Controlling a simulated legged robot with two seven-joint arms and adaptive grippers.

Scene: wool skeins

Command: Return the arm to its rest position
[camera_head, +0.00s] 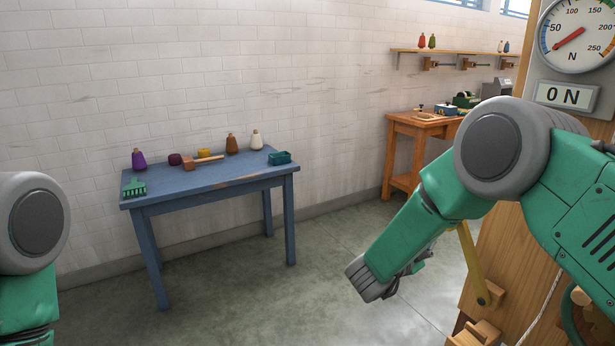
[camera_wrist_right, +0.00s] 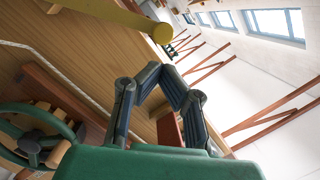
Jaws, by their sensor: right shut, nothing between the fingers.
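My right arm (camera_head: 500,160) reaches in from the right in the head view, bent, with its forearm pointing down and left. In the head view the right gripper is mostly hidden behind the forearm. In the right wrist view the right gripper (camera_wrist_right: 163,72) is shut, its dark fingers meeting at the tips with nothing between them. It is in front of a wooden panel. Part of my left arm (camera_head: 35,225) shows at the left edge; its gripper is out of view.
A wooden panel (camera_head: 510,255) with a yellow lever (camera_head: 470,262), a round dial (camera_head: 580,35) and a "0 N" display (camera_head: 566,95) stands close to my right arm. A blue table (camera_head: 215,182) with several skeins stands at left. An orange bench (camera_head: 415,124) is behind. The middle floor is clear.

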